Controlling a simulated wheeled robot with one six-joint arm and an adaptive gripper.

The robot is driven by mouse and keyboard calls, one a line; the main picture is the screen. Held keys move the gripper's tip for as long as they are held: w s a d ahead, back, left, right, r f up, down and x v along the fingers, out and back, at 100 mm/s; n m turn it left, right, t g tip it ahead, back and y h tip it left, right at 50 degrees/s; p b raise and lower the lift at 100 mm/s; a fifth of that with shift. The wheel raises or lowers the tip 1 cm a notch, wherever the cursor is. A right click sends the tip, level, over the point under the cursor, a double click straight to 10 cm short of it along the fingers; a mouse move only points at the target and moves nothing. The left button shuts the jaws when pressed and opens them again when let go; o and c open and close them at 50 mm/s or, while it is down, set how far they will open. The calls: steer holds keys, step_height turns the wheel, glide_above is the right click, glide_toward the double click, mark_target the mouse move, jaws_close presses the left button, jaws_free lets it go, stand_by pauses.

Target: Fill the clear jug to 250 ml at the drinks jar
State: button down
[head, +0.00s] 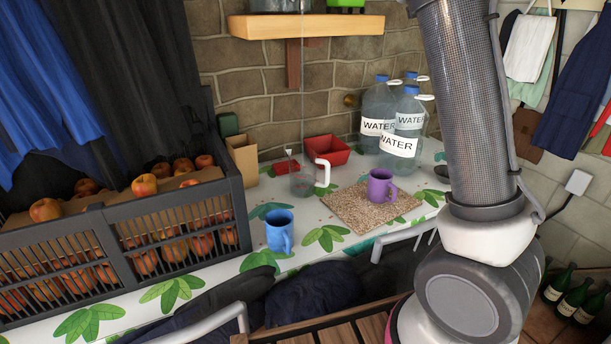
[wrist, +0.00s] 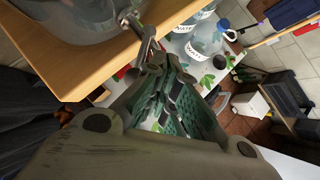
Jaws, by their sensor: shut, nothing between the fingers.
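The clear jug (head: 303,182) with a white handle stands upright on the table, below the wall shelf. A thin pale vertical line, like a stream of liquid, drops from above the shelf front into it; its level is too small to read. The drinks jar (head: 281,5) is cut off at the top of the head view. In the wrist view the glass jar (wrist: 75,18) stands on the wooden shelf, with its metal tap (wrist: 137,24) at the shelf edge. My gripper (wrist: 165,62) is shut and empty, close by the tap; I cannot tell whether it touches.
Near the jug are a red bowl (head: 326,150), a blue mug (head: 279,231), and a purple mug (head: 381,187) on a cork mat (head: 345,208). Water bottles (head: 400,142) stand behind right. An apple crate (head: 150,205) fills the left. The wooden shelf (head: 305,26) juts above.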

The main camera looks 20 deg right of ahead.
steer(key=shift+a, duration=0.1)
stand_by(0.3)
steer(key=shift+w+a, duration=0.65)
steer(key=shift+w, duration=0.05)
steer(key=shift+s+d+r, duration=0.1)
steer(key=shift+s+r, duration=0.1)
steer(key=shift+r, duration=1.55)
steer(key=shift+s+r, duration=0.15)
steer(key=shift+r, duration=1.6)
steer(key=s+d+f+m+g+y, duration=0.1)
steer(key=s+d+f+m, duration=0.5)
steer(key=s, duration=0.3)
steer(key=s+d+f+m+y, duration=0.2)
steer(key=s+d+f+m, duration=0.2)
steer(key=s+d+m, duration=0.4)
steer(key=s+d+f+m+y, duration=0.2)
steer(key=s+f+m, duration=1.1)
steer(key=s+f, duration=1.1)
steer(key=shift+d, duration=0.25)
